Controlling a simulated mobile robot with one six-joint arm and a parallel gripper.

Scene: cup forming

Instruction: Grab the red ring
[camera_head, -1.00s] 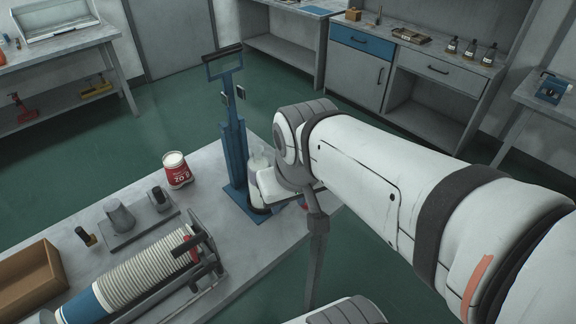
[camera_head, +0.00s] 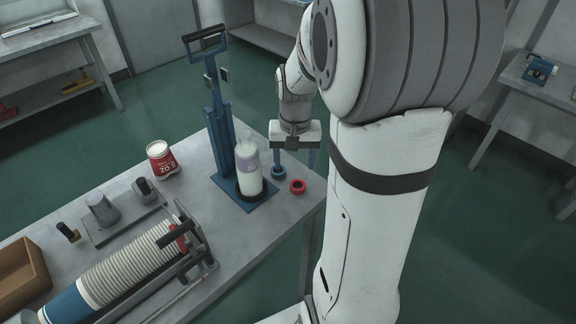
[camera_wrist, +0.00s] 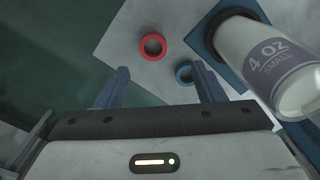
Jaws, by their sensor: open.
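The red ring (camera_head: 298,187) lies flat on the grey table near its right corner. In the wrist view the red ring (camera_wrist: 153,46) is ahead of the fingertips, between their lines and left of centre. My gripper (camera_head: 294,165) is open and empty, pointing down above the table corner. In the wrist view its two blue fingers (camera_wrist: 160,78) are spread apart, with a gap to the red ring. A blue ring (camera_head: 278,172) lies close beside the red one. It also shows in the wrist view (camera_wrist: 184,72), near the right fingertip.
A bottle labelled 4 oz small (camera_wrist: 279,66) stands on the base of a blue press (camera_head: 222,130), left of the rings. A red and white cup (camera_head: 161,160), a cup stack (camera_head: 130,268) and a brown box (camera_head: 22,272) are further left. The table edge is close by.

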